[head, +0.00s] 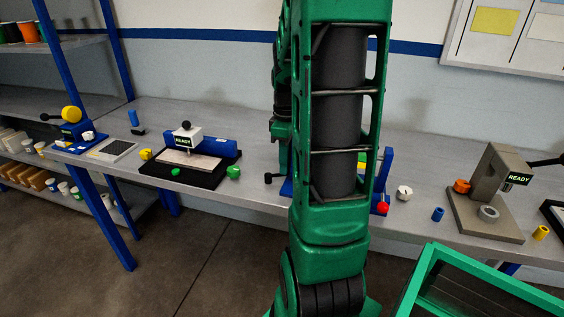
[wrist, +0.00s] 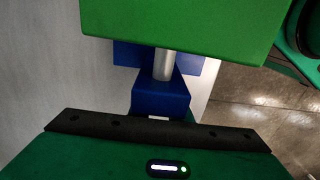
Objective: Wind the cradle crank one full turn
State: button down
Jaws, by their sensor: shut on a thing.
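In the wrist view my gripper (wrist: 160,135) shows as a green body with a dark bar and a lit indicator. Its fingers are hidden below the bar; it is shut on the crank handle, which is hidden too. Just beyond it a silver shaft (wrist: 163,64) runs between a blue support (wrist: 160,96) and a large green block (wrist: 185,25), apparently the cradle's. In the head view my arm covers most of this station.
A black tray station (head: 205,178) with a READY sign stands to the left on the grey bench (head: 245,190). A grey press (head: 490,200) with a READY sign stands to the right. Small coloured pieces lie between them. A green-framed box (head: 425,275) is at lower right.

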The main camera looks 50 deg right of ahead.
dwell(0.3)
jog(key=c, duration=1.6)
grip_release()
jog(key=shift+s, duration=0.1)
jog(key=shift+c, duration=0.2)
jog(key=shift+r, duration=0.1)
notch_tip(320, 180, up, 11)
jog(key=shift+f, duration=0.2)
